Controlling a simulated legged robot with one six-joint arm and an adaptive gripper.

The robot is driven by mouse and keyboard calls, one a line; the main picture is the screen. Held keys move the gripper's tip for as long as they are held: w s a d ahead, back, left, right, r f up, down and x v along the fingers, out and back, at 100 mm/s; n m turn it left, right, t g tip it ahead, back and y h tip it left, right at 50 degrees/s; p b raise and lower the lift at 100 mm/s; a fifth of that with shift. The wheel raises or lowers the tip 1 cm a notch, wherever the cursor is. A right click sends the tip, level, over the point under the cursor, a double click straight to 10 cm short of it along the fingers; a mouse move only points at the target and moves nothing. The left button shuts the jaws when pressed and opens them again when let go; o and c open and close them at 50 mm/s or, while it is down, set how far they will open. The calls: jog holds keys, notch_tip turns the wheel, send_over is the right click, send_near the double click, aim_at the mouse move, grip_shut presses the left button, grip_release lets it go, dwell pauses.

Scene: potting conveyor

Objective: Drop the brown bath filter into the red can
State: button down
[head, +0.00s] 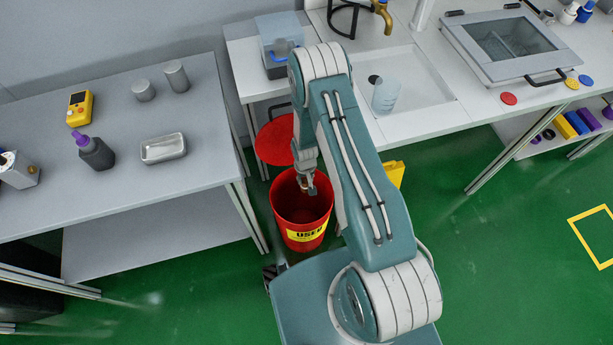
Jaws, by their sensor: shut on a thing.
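The red can (302,222) stands open on the green floor between the two benches, with a yellow label on its front. Its round red lid (272,141) is tilted up behind it. My gripper (308,188) points down over the can's mouth. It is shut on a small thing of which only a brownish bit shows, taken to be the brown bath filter. The filter's shape is mostly hidden by the gripper and too small to make out.
A grey bench (110,190) at left holds a metal tray (163,148), a dark bottle (95,152) and a yellow meter (79,108). The white bench has a sink with a clear beaker (386,95). A yellow object (394,174) stands right of my arm.

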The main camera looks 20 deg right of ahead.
aim_at(307, 185)
notch_tip(307, 185, down, 3)
jog(key=shift+f, duration=0.15)
jog(key=shift+d+f, duration=0.25)
jog(key=shift+f, duration=0.5)
jog(key=shift+a, duration=0.1)
jog(key=shift+c, duration=1.9)
grip_release()
jog(key=shift+a, duration=0.1)
jog(key=shift+o, duration=0.4)
notch_tip(307, 185, up, 12)
jog(key=shift+f, duration=0.1)
